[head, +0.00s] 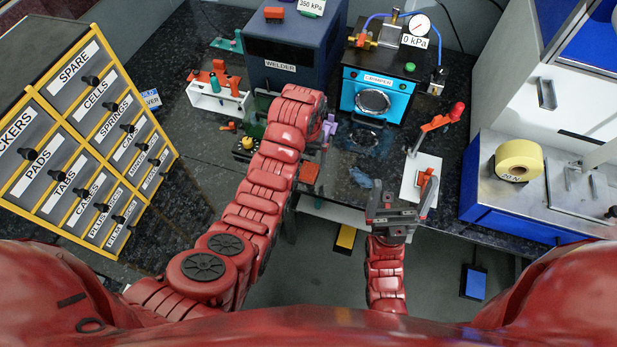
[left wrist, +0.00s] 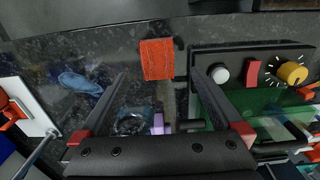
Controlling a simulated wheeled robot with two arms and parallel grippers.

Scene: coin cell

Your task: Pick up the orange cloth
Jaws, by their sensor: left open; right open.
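The orange cloth (head: 310,173) is a small flat square near the front edge of the dark bench, left of centre. In the left wrist view the cloth (left wrist: 157,59) lies ahead, between the lines of the two fingers and beyond their tips. My left gripper (head: 321,148) is partly hidden by its own arm in the head view. In the left wrist view its two fingers (left wrist: 158,80) are wide apart, with nothing between them. My right gripper (head: 400,192) is open and empty at the front of the bench, away from the cloth.
A control box with a yellow knob (left wrist: 291,73) and green panel stands close beside the cloth. A blue crumpled thing (left wrist: 80,83) lies on the bench on the other side. The crimper (head: 378,95), welder (head: 285,55) and a white stand (head: 421,178) are nearby.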

